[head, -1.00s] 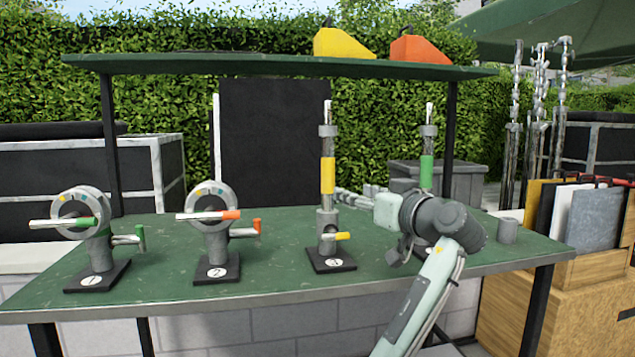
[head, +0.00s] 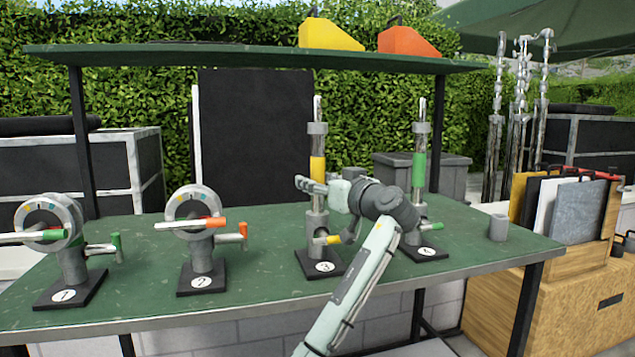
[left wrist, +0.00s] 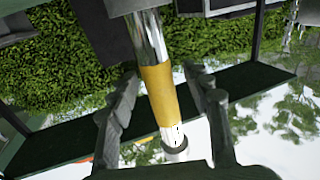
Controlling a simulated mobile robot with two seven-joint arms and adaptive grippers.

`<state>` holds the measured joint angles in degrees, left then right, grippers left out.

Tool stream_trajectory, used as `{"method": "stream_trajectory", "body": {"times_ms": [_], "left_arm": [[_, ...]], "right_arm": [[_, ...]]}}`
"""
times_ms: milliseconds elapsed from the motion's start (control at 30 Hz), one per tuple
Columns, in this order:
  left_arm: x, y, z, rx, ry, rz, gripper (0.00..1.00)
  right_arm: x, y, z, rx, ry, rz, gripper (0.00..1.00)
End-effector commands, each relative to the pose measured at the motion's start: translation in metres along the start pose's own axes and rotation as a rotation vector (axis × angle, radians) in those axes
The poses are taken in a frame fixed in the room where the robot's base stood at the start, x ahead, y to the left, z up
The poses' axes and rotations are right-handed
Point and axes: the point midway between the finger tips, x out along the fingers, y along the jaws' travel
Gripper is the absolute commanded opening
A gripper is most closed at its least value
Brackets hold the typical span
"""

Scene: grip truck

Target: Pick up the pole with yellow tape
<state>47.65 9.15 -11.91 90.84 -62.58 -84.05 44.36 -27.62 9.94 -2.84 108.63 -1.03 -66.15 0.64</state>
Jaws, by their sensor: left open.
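The pole with yellow tape (head: 317,168) stands upright in the holder on base 3 (head: 319,262). My left gripper (head: 307,184) is level with the lower end of the tape, at the pole. In the left wrist view, the yellow tape (left wrist: 160,93) shows between the two open fingers of my left gripper (left wrist: 160,78), with gaps on both sides. The fingers hide part of the pole in the head view. My right gripper is not in view.
A pole with green tape (head: 419,160) stands on base 4 to the right, close to my arm. Clamps on base 1 (head: 68,288) and base 2 (head: 202,278) hold horizontal poles. A grey cup (head: 498,228) stands at the table's right. A green shelf (head: 250,55) is above.

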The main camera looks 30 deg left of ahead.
Motion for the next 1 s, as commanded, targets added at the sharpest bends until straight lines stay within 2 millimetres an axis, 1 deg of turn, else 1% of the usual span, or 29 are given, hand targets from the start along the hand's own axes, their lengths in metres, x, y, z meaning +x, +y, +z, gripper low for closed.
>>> {"method": "stream_trajectory", "body": {"times_ms": [67, 233, 267, 600, 667, 1000], "left_arm": [[0.003, 0.0002, 0.0002, 0.0, -0.001, 0.001, 0.49], [0.0029, 0.0003, 0.0006, 0.0, -0.001, 0.001, 0.49], [0.0029, 0.0003, 0.0006, 0.0, -0.001, 0.001, 0.48], [0.0026, 0.0002, 0.0006, 0.0, -0.001, 0.001, 0.06], [0.0026, 0.0002, 0.0006, -0.001, -0.001, 0.001, 0.0], [0.0024, -0.0001, -0.0013, -0.003, 0.002, 0.001, 0.0]], "right_arm": [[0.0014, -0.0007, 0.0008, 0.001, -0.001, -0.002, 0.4], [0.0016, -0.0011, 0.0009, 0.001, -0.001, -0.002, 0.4], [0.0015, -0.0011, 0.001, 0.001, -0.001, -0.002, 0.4], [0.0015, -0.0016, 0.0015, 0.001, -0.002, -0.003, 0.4], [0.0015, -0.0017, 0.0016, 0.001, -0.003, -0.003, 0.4], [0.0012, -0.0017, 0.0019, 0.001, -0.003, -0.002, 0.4]]}}
